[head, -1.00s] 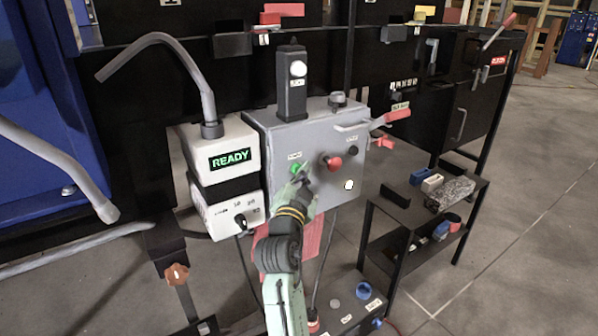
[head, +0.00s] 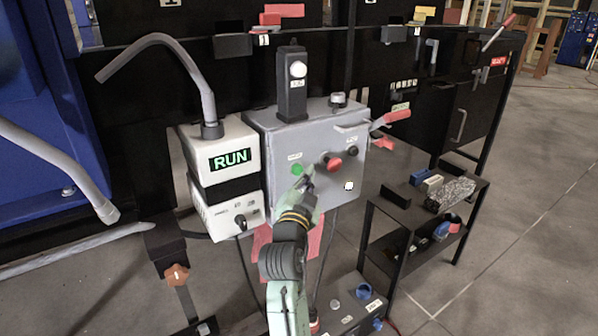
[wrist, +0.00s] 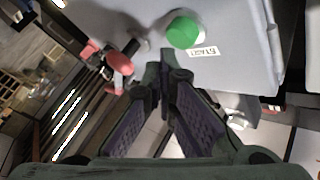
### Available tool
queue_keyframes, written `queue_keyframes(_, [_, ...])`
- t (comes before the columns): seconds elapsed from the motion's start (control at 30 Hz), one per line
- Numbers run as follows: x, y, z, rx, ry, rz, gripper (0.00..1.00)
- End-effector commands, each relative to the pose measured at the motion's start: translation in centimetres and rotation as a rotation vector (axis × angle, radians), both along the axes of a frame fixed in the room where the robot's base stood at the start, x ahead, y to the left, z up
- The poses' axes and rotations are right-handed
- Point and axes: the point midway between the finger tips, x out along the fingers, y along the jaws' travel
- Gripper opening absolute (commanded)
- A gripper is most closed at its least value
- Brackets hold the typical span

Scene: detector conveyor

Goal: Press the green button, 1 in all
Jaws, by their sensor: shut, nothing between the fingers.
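The green button (head: 297,169) is on the front of the grey control box (head: 278,150), left of a red knob (head: 331,162). In the wrist view the green button (wrist: 183,32) stands out from the grey panel beside a "START" label (wrist: 205,51). My gripper (head: 306,178) is shut and empty, just below and to the right of the button in the head view. In the wrist view the fingertips (wrist: 165,62) are apart from the button.
A lever with a red handle (head: 392,117) sticks out at the box's right side. A dark shelf (head: 400,214) with small parts stands at right. A curved grey pipe (head: 170,60) rises from the white unit. The floor at right is open.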

Motion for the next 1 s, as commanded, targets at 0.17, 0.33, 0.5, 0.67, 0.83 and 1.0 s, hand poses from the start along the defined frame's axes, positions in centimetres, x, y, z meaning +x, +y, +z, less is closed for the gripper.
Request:
queue_keyframes(0.17, [0.0, 0.0, 0.0, 0.0, -0.001, -0.001, 0.0])
queue_keyframes(0.33, [-0.4, -0.4, 0.1, 0.001, -0.001, -0.002, 0.0])
queue_keyframes(0.5, [-1.8, -1.3, 0.1, 0.001, 0.0, -0.001, 0.0])
queue_keyframes(0.67, [-3.1, -2.3, 0.0, 0.001, 0.0, -0.001, 0.0])
queue_keyframes(0.83, [-4.0, -2.9, 0.1, 0.0, -0.002, -0.001, 0.0])
queue_keyframes(1.0, [-4.1, -3.0, 0.1, 0.0, -0.002, -0.001, 0.0])
